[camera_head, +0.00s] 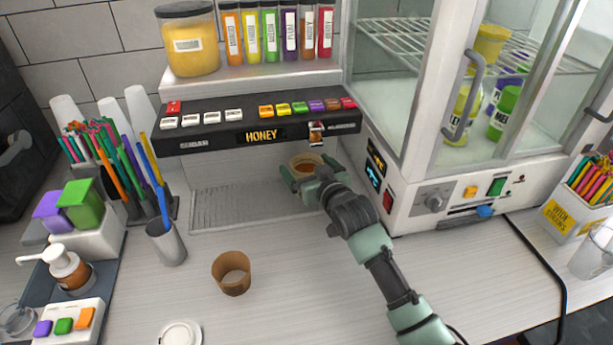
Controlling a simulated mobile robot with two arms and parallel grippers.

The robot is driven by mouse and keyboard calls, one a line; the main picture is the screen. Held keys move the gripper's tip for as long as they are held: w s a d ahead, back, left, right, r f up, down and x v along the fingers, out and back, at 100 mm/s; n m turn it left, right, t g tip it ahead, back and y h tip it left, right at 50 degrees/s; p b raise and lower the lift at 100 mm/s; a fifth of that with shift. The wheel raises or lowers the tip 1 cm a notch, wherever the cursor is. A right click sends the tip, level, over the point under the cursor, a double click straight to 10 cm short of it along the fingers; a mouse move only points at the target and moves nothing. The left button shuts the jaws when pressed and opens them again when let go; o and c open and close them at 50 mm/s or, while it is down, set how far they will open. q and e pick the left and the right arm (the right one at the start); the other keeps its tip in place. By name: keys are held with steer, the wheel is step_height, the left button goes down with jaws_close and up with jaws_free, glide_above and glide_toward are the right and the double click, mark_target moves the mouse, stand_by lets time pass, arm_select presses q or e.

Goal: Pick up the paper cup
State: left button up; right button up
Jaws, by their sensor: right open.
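A paper cup (306,159) with amber contents stands under the dispenser's nozzle (316,131), at the right end of the drip tray (228,206). My right gripper (308,172) reaches in from the lower right and is open, with its green fingers on either side of this cup. The gripper hides the cup's lower part, and I cannot tell whether the fingers touch it. A second brown paper cup (232,273) stands upright and apart on the counter, nearer to me. My left gripper is not in view.
A glass-doored cabinet (400,130) stands close to the right of my gripper. Straw holders and a metal cup (166,242) stand at left. A white round lid-like item (180,334) lies at the front. The counter's front middle (310,290) is clear.

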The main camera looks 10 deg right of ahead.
steer(key=shift+c, duration=0.3)
steer(key=c, duration=1.5)
steer(key=shift+c, duration=0.7)
steer(key=shift+w+r, duration=0.1)
steer(key=shift+r, duration=0.05)
